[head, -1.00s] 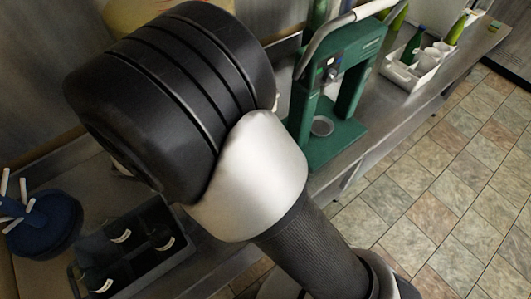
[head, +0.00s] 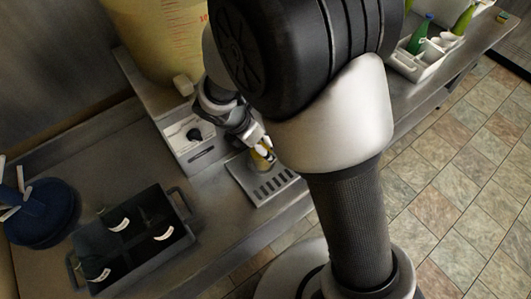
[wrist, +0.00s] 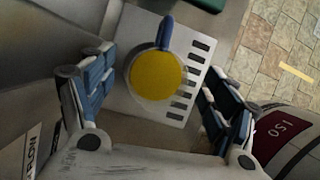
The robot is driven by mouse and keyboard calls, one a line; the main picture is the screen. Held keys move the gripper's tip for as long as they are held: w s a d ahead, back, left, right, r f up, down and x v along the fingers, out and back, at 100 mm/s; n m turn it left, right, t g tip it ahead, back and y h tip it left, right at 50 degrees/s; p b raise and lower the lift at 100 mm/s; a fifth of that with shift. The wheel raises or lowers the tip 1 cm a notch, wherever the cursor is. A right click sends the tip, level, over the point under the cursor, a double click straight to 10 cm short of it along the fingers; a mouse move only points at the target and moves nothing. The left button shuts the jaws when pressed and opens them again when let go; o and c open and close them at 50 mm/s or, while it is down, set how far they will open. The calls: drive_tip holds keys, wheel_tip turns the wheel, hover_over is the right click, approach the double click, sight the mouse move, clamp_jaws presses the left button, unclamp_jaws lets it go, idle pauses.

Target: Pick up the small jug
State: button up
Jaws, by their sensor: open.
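The small jug (wrist: 157,76) stands on the slotted drip tray (wrist: 203,46). From above it shows a round mouth, yellow liquid inside and a blue handle toward the top of the wrist view. In the head view the jug (head: 261,160) is small and partly hidden by my gripper (head: 257,143). My gripper (wrist: 158,68) is open above the jug, with one finger to its left and one to its right. Gaps show between the jug and both fingers.
A large yellow bucket (head: 150,40) stands on a grey stand (head: 150,92) behind the drip tray. A dark crate (head: 178,240) with bottles is at the left, beside a blue round object (head: 45,220). A white caddy (head: 408,66) with green bottles stands far right.

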sight(270, 152)
drive_tip(key=shift+b+x, duration=0.45)
drive_tip(key=shift+x, duration=1.1)
drive_tip(key=c, duration=1.5)
drive_tip(key=shift+o, duration=0.2)
drive_tip(key=shift+r, duration=0.1)
